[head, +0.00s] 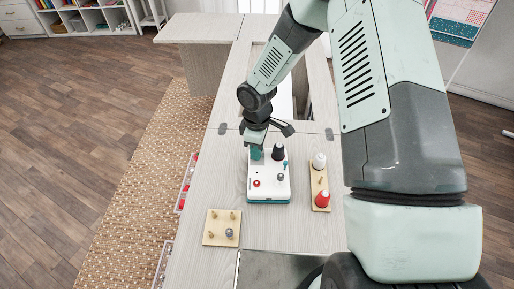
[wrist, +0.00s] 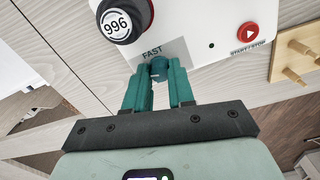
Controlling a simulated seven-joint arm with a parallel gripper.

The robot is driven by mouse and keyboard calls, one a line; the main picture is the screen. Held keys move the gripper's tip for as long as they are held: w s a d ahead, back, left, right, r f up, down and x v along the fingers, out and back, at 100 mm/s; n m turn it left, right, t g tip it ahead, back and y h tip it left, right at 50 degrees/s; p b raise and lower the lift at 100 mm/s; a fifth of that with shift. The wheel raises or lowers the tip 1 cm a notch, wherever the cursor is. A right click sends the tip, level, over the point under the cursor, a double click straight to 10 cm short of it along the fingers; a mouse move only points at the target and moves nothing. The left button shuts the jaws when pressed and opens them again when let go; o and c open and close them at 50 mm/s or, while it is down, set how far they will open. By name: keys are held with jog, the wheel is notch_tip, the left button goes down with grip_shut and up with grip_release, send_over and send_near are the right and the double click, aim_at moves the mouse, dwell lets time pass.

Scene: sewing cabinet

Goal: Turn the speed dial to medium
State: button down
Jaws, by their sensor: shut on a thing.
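The white machine panel (head: 268,193) lies on the cabinet top. In the wrist view its corner (wrist: 200,15) shows a grey label reading FAST (wrist: 152,50). My gripper (wrist: 160,75) has its two teal fingers closed around a small dark teal knob (wrist: 159,67), which looks like the speed dial, just below that label. In the head view my gripper (head: 257,153) is at the panel's far left corner. The fingers hide most of the knob, so I cannot read its pointer or the other speed marks.
A black spool marked 996 (wrist: 125,18) stands close beside the fingers. A red START/STOP button (wrist: 249,32) sits on the panel. A wooden peg board (head: 221,228) lies at the front left. A rack with a white spool (head: 319,161) and a red spool (head: 322,199) stands at right.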

jog(key=shift+n, duration=1.1)
jog(key=c, duration=1)
grip_release()
jog(key=shift+o, duration=0.2)
notch_tip(320, 180, up, 11)
jog(key=shift+f, duration=0.15)
